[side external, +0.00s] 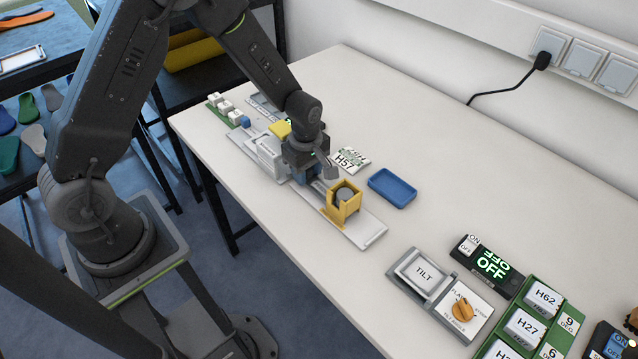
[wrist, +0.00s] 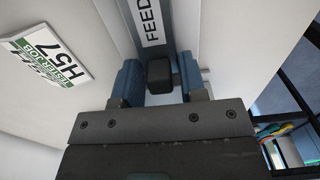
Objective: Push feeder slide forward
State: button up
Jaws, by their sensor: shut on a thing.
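The feeder slide (wrist: 153,28) is a grey strip with a white label reading "FEED", seen at the top of the wrist view. A black knob (wrist: 160,72) stands on it. My gripper (wrist: 160,80) has its two blue fingers on either side of the knob and is shut on it. In the side view my gripper (side external: 308,174) is low over the pale feeder base (side external: 362,234), behind a yellow holder (side external: 343,208) with a dark round piece in it. My gripper hides the knob and most of the slide there.
A white H57 card (side external: 351,159) lies by the feeder, with a blue tray (side external: 392,188) to its right. A TILT panel (side external: 422,271), an OFF display (side external: 490,263) and a green rack (side external: 527,322) stand at the right front. The table's back middle is clear.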

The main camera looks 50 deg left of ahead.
aim_at(323, 190)
jog(key=shift+d, duration=2.85)
jog(key=o, duration=0.4)
jog(key=shift+c, duration=0.2)
jog(key=shift+r, duration=3.5)
